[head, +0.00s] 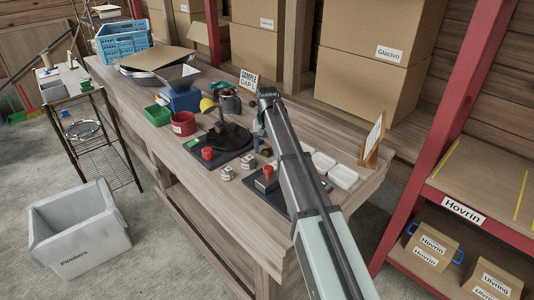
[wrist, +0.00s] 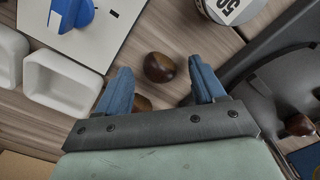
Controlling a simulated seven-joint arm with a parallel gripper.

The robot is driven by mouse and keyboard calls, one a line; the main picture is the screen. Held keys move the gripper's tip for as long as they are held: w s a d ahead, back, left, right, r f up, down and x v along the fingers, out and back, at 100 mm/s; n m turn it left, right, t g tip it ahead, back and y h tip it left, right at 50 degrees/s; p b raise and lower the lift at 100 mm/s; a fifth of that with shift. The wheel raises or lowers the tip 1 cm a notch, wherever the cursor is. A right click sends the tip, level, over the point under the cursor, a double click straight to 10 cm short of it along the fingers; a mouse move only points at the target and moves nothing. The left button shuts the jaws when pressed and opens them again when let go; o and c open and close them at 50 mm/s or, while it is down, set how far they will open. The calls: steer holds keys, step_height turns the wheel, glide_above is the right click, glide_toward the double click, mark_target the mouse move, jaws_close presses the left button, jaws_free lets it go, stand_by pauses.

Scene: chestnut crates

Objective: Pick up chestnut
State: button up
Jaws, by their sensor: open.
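A dark brown glossy chestnut (wrist: 159,67) lies on the wooden table in the wrist view, in line with the gap between the fingertips. Two more chestnuts show partly, one by the left finger (wrist: 142,103) and one by the right finger (wrist: 186,100), both partly covered by my gripper. Another chestnut (wrist: 299,125) is at the right edge, by a dark object. My gripper (wrist: 159,73) is open with blue fingers apart and nothing held. In the head view my gripper (head: 259,144) is low over the table, and a small brown chestnut (head: 267,151) shows beside it.
White trays (wrist: 62,82) and a pale panel with a blue knob (wrist: 72,12) lie left in the wrist view. A round labelled weight (wrist: 228,8) is at the top. In the head view a red pot (head: 183,123) and a sign (head: 248,81) stand farther back.

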steer(key=shift+f, duration=0.45)
steer(key=shift+c, duration=0.4)
steer(key=c, duration=1)
steer(key=shift+r, duration=0.15)
steer(key=shift+c, duration=0.2)
